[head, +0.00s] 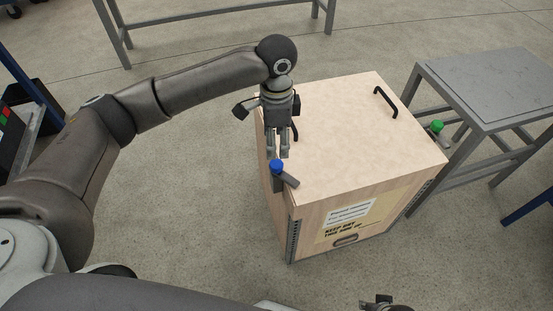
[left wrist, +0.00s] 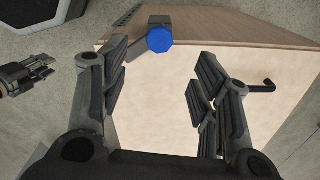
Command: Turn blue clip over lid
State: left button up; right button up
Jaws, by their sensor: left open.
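The blue clip has a blue knob (head: 277,167) and a grey arm (head: 290,181). It sits at the left edge of the wooden crate, near the front corner. Its grey arm points right and toward the front, and appears to reach over the edge of the pale lid (head: 350,135). In the left wrist view the blue knob (left wrist: 160,40) shows beyond my fingertips. My left gripper (head: 278,152) points down just behind the knob, open and empty, apparently apart from it. My right gripper (head: 378,302) shows partly at the bottom edge; its jaws are unclear.
A green clip (head: 437,127) is on the crate's right side. Black handles stand on the lid at the far right (head: 386,102) and behind my left gripper (head: 295,130). A grey metal table (head: 490,88) stands to the right. The floor left of the crate is clear.

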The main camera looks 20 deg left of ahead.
aim_at(276, 163)
pick_arm(q)
notch_tip(276, 163, down, 8)
jog(key=shift+f+b, duration=0.1)
jog(key=shift+b, duration=0.8)
jog(key=shift+f, duration=0.6)
pick_arm(e)
notch_tip(276, 163, up, 8)
jog(key=w, duration=0.1)
jog(key=shift+t, duration=0.3)
pick_arm(q)
grip_shut()
